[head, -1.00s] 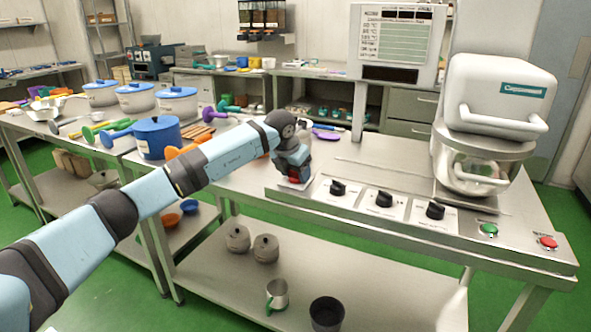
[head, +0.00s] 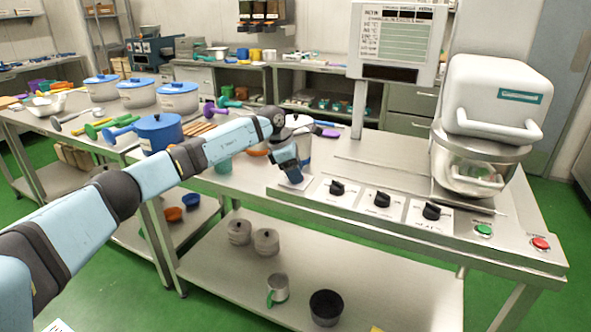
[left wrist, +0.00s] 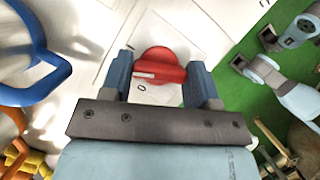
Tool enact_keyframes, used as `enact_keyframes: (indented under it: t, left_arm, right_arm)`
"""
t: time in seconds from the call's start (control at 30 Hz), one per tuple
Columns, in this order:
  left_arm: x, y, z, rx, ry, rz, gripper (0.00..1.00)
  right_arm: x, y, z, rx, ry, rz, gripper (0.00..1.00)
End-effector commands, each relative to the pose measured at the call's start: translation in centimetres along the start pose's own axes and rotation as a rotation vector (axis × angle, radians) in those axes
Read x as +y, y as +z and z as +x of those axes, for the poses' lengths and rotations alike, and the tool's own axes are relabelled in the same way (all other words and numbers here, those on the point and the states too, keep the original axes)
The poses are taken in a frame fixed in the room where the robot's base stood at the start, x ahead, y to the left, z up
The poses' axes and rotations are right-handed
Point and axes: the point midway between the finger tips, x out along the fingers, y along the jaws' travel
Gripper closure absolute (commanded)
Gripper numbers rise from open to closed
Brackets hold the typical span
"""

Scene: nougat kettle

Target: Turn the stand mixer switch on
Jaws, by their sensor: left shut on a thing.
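My left gripper (head: 291,176) is at the left end of the control panel (head: 450,242) on the front of the steel table. In the left wrist view, my left gripper (left wrist: 162,82) has its two blue fingers on either side of a red switch knob (left wrist: 158,66) and is shut on it. The knob sits on a pale plate with a "0" mark. The gripper hides the knob in the head view. My right gripper is not clearly in view.
Black knobs (head: 382,199), a green button (head: 483,230) and a red button (head: 540,243) line the panel to the right. A display board (head: 400,42) stands behind. A blue pot (head: 158,135) is on the left table. The table middle is mostly clear.

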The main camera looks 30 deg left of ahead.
Motion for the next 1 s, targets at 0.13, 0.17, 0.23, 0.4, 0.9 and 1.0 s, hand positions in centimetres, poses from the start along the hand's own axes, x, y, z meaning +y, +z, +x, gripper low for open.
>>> enact_keyframes:
  t: [0.13, 0.17, 0.23, 0.4, 0.9, 1.0]
  left_arm:
    - [0.08, 0.05, 0.0, 0.001, -0.051, 0.118, 0.68]
    - [0.09, 0.05, 0.01, 0.001, -0.06, 0.142, 0.68]
    - [0.11, 0.02, 0.03, 0.0, -0.081, 0.193, 0.68]
    - [0.15, 0.04, 0.02, 0.001, -0.124, 0.299, 0.68]
    - [0.19, 0.03, -0.02, 0.001, -0.177, 0.43, 0.68]
    - [0.19, 0.03, -0.03, 0.001, -0.178, 0.433, 0.68]
  right_arm:
    - [0.0, 0.07, 0.03, -0.001, 0.0, 0.0, 1.0]
    - [0.0, 0.09, 0.04, -0.001, 0.0, 0.0, 1.0]
    - [0.0, 0.14, 0.07, -0.001, 0.0, 0.0, 1.0]
    - [-0.02, 0.24, 0.14, 0.0, -0.001, 0.001, 1.0]
    - [-0.13, 0.09, 0.12, 0.005, -0.004, 0.004, 1.0]
    - [-0.13, 0.08, 0.12, 0.005, -0.004, 0.004, 1.0]
